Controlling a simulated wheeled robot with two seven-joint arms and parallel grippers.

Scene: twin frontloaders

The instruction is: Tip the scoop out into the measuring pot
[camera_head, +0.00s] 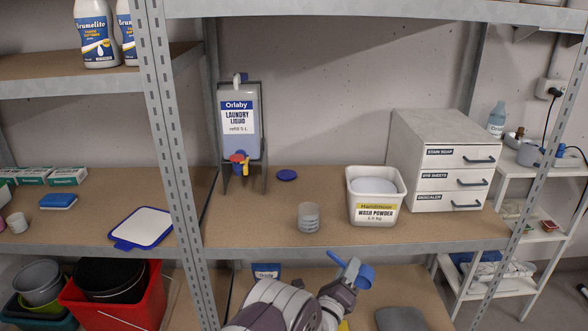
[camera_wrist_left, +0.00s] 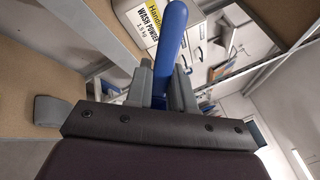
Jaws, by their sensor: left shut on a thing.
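The measuring pot (camera_head: 308,217) is a small clear grey cup, upright near the front of the middle shelf. My left gripper (camera_head: 345,284) is in front of and below that shelf's front edge, to the right of the pot and apart from it. It is shut on the blue scoop (camera_head: 364,275), whose handle points up and to the left. In the left wrist view the blue scoop (camera_wrist_left: 171,42) stands up between the fingers of my left gripper (camera_wrist_left: 160,82). I cannot see whether the scoop holds powder. My right gripper is not in view.
An open white wash powder tub (camera_head: 375,212) stands right of the pot, beside a drawer unit (camera_head: 425,160). A laundry liquid dispenser (camera_head: 240,125) and a blue lid (camera_head: 287,175) are behind the pot. A metal upright (camera_head: 175,150) stands left. Bare shelf surrounds the pot.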

